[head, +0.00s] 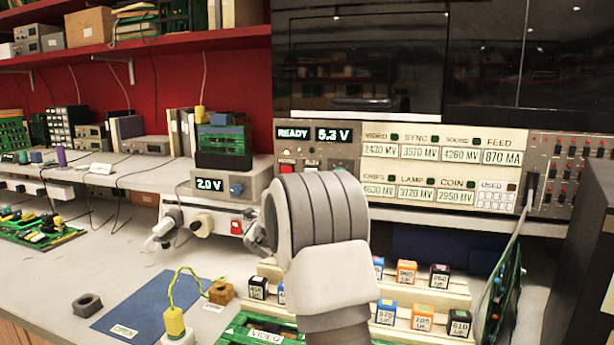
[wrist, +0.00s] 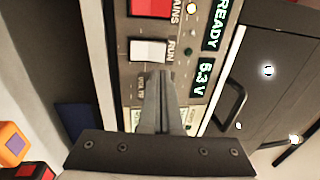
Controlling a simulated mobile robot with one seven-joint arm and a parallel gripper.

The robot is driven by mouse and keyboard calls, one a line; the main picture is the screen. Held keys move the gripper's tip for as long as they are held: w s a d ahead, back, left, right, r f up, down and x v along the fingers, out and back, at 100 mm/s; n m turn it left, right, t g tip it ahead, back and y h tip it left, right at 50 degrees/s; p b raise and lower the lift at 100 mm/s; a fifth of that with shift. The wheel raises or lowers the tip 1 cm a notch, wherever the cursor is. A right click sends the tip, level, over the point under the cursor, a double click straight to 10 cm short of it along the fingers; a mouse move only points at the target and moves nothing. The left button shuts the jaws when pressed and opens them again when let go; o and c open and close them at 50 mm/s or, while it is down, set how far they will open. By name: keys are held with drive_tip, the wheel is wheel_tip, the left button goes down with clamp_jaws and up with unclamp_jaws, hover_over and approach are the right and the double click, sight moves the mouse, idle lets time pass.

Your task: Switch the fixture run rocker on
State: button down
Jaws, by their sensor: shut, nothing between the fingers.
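The run rocker (wrist: 147,50) is a white switch on the beige fixture panel, with "RUN" printed beside it in the wrist view. My gripper (wrist: 160,77) is shut and empty. Its fingertips are just below the rocker in that picture, close to its edge; I cannot tell whether they touch. In the head view my arm's wrist hides the fingers and most of the rocker's area. The rocker's on or off position is unclear.
A red switch (wrist: 151,8) is beside the run rocker. A small dark lamp (wrist: 188,50) is nearby. A handle (wrist: 230,106) stands out from dark equipment. Colored blocks on a stepped rack (head: 455,290) and a green board (head: 505,290) are below the panel.

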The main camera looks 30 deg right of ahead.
sight(310, 170)
drive_tip(key=p+x, duration=0.1)
drive_tip(key=x, duration=0.7)
drive_tip(key=shift+w+d+p, duration=0.15)
drive_tip(key=shift+d+p, duration=0.05)
drive_tip(key=shift+p, duration=0.15)
drive_tip(key=shift+w+d+r+y+p, duration=0.15)
drive_tip(key=shift+r+y+p, duration=0.25)
drive_tip(key=shift+p, duration=0.55)
drive_tip(key=shift+f, duration=0.3)
